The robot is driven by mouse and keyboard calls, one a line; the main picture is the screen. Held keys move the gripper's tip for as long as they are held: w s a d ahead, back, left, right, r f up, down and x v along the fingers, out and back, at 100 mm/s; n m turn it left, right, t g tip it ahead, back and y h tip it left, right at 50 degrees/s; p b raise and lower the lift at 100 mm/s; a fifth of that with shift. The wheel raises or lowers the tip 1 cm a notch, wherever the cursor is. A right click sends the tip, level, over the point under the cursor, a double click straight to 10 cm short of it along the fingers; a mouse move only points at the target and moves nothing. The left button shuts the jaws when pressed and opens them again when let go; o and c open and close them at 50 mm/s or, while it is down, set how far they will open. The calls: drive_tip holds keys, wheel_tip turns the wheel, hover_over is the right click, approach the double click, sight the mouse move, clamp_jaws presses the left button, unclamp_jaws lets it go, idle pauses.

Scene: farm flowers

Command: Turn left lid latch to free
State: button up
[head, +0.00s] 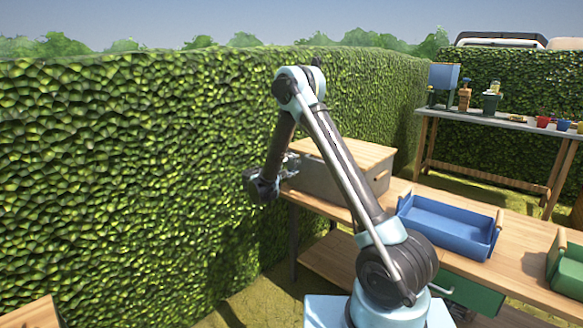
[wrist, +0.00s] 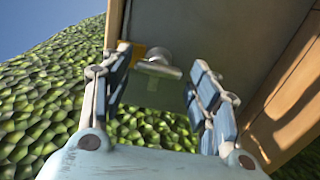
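A grey box with a wooden lid (head: 345,152) stands at the far left end of the wooden workbench. In the wrist view its grey wall (wrist: 225,30) fills the upper middle, with a wooden edge of the lid at its left. A silver latch (wrist: 158,68) with a round knob and short bar sits on that wall, beside a yellow patch. My gripper (head: 288,164) is at the box's left end. In the wrist view my gripper (wrist: 161,80) is open, one blue-padded finger on each side of the latch, with visible gaps. In the head view my arm and gripper hide the latch.
A blue open bin (head: 450,228) stands on the bench right of the box, and a green bin (head: 568,262) farther right. A tall hedge (head: 120,170) runs close to my gripper's left. A second table (head: 490,122) with pots and bottles stands behind.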

idle(0.3)
drive_tip(key=v, duration=1.2)
drive_tip(key=shift+w, duration=0.1)
